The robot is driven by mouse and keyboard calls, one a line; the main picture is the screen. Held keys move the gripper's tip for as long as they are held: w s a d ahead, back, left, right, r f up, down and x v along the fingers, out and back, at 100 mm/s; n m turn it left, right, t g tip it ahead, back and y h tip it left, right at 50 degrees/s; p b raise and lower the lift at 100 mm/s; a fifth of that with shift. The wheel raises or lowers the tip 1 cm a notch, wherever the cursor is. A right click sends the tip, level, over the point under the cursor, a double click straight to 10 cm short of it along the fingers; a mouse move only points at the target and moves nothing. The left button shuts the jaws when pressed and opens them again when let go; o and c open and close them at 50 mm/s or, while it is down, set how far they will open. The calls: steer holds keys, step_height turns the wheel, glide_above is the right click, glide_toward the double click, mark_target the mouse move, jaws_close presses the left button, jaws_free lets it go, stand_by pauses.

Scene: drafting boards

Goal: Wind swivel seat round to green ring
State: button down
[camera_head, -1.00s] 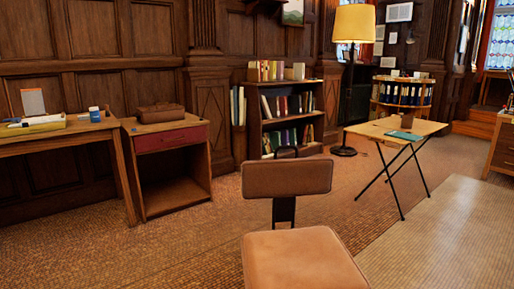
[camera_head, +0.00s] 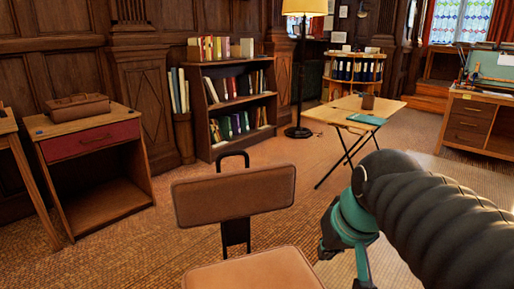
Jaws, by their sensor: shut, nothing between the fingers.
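The swivel seat shows at the bottom centre in the head view, with a tan leather seat pad (camera_head: 255,272) cut off by the lower edge. Its brown backrest (camera_head: 234,197) stands behind the pad on a dark upright with a black loop on top. My gripper (camera_head: 346,262), teal and dark, hangs at the end of my dark ribbed arm, right of the backrest. It is shut and empty, appears apart from the seat, and its lower part is cut off. I see no green ring.
A folding table (camera_head: 385,108) stands behind my arm. A bookcase (camera_head: 203,95) and a floor lamp (camera_head: 303,60) stand at the back. A red-drawer cabinet (camera_head: 95,150) is at left, a desk (camera_head: 480,120) at right. Floor is free around the seat.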

steer(key=w+a+r+n+g+y+b, duration=0.15)
steer(key=w+r, duration=0.25)
steer(key=w, duration=0.7)
steer(key=w+r+n+y+p, duration=0.15)
steer(key=w+r, duration=0.25)
steer(key=w, duration=0.8)
steer(key=w+a+r+y+b, duration=0.15)
steer(key=w+r, duration=0.25)
steer(key=w, duration=0.7)
steer(key=w+a+f+y+b, duration=0.1)
steer(key=w+a+f+b, duration=0.1)
steer(key=a+f, duration=0.6)
steer(key=shift+w+a, duration=0.2)
steer(key=shift+w, duration=0.1)
